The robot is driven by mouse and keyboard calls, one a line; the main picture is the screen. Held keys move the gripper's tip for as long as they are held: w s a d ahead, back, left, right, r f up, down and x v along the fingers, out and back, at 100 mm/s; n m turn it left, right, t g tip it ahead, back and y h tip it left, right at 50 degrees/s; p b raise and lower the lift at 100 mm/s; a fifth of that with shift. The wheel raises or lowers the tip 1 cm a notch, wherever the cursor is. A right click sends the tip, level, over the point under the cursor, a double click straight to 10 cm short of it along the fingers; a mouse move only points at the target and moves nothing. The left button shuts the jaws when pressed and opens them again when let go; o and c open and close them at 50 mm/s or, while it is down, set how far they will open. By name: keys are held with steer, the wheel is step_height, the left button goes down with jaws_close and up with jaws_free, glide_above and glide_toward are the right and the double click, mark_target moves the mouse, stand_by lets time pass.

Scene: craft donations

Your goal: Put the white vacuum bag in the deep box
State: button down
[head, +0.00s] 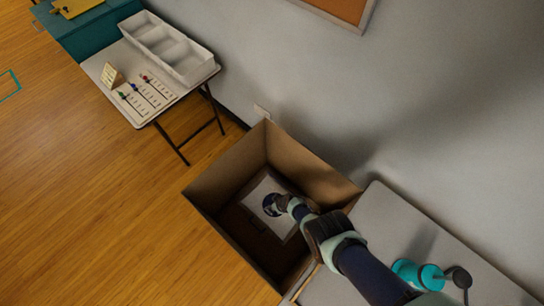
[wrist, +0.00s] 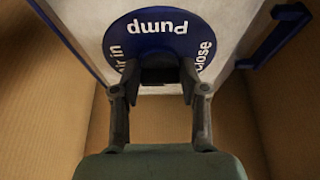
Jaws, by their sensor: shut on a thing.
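The white vacuum bag (head: 258,192) is inside the deep box (head: 229,166), a tall open cardboard box on the floor. The bag is flat and white with a round dark blue label reading "Pump", which shows large in the wrist view (wrist: 158,35). My gripper (head: 280,205) reaches down into the box and is shut on the bag at the label; its fingertips (wrist: 160,72) cover the label's lower part. Whether the bag touches the box floor cannot be told. Cardboard walls (wrist: 45,110) surround the gripper in the wrist view.
A grey table (head: 385,215) stands right of the box, with a teal bottle (head: 420,275) and a dark round item (head: 460,277). A small folding table (head: 140,106) at upper left holds a white divided tray (head: 168,48). Wooden floor is clear at left.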

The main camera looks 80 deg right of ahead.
step_height(320, 180, down, 19)
steer(key=b, duration=1.7)
steer(key=shift+r, duration=0.25)
steer(key=c, duration=1.1)
jaws_free()
steer(key=shift+f, duration=0.2)
steer(key=o, duration=0.5)
steer(key=shift+r, duration=0.1)
steer(key=p+v, duration=1.1)
steer(key=p, duration=0.1)
steer(key=shift+d+r+p, duration=0.1)
steer(key=shift+r+p, duration=0.15)
steer(key=shift+p, duration=0.05)
steer(key=shift+s+r+p, duration=0.2)
steer(key=shift+r+p, duration=0.2)
steer(key=shift+p, duration=0.1)
